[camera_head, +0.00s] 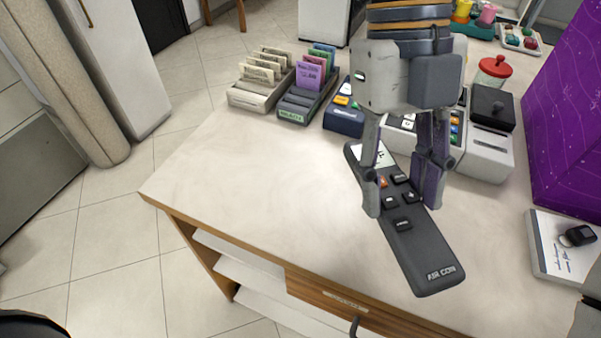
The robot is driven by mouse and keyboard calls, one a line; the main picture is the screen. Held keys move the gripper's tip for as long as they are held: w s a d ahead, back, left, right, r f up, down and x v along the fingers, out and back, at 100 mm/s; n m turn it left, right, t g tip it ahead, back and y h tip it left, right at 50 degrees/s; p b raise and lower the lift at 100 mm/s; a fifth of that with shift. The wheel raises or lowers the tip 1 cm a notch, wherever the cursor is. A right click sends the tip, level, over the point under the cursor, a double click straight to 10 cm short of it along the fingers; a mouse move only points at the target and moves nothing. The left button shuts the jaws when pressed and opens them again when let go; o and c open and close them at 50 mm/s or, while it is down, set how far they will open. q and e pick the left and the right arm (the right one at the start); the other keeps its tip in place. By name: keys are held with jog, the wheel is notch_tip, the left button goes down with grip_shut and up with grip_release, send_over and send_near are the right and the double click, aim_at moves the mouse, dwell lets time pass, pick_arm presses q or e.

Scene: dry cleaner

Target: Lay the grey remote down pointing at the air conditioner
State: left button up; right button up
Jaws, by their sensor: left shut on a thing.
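The remote (407,224) is dark grey and long, with a light screen at its far end, several buttons, and "AIR CON" printed on its near end. It lies at a slant over the counter (250,185), far end toward the upper left, near end toward the lower right. My left gripper (398,190) points down and is shut on the remote, one finger on each side of its far half. I cannot tell whether the remote touches the counter or is held just above it. I see no air conditioner that I can make out.
Ticket holders (262,93) and a card machine (345,117) stand behind the remote. A cash register (485,150) stands behind right. A purple box (565,120) and a notepad (560,250) with a black key fob (578,236) are at right. The counter's front left is clear.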

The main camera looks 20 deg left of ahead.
aim_at(344, 146)
pick_arm(q)
jog(key=shift+a, duration=0.2)
jog(key=w+a+f, duration=0.1)
jog(key=a, duration=0.1)
jog(key=w+a+f, duration=0.1)
jog(key=w+a, duration=0.1)
jog(key=w+a+f, duration=0.2)
jog(key=shift+w+a+b, duration=0.15)
jog(key=shift+a+b, duration=0.1)
jog(key=shift+b, duration=0.05)
jog(key=a+f, duration=0.1)
jog(key=w+a+f, duration=0.1)
jog(key=f, duration=0.1)
jog(key=w+a+f, duration=0.1)
jog(key=shift+w+a+f+b, duration=0.15)
jog(key=shift+w+f+b, duration=0.1)
jog(key=shift+f+b, duration=0.05)
jog(key=shift+w+a+f, duration=0.2)
jog(key=shift+f, duration=0.1)
jog(key=shift+w+a+f, duration=0.1)
jog(key=shift+a+f, duration=0.05)
jog(key=shift+f, duration=0.75)
jog(key=shift+w+a+f, duration=0.1)
jog(key=shift+a+f, duration=0.05)
jog(key=shift+f, duration=0.75)
pick_arm(e)
jog(key=shift+s+a+f+g, duration=0.15)
jog(key=shift+s+f+g, duration=0.15)
jog(key=shift+s+f, duration=0.6)
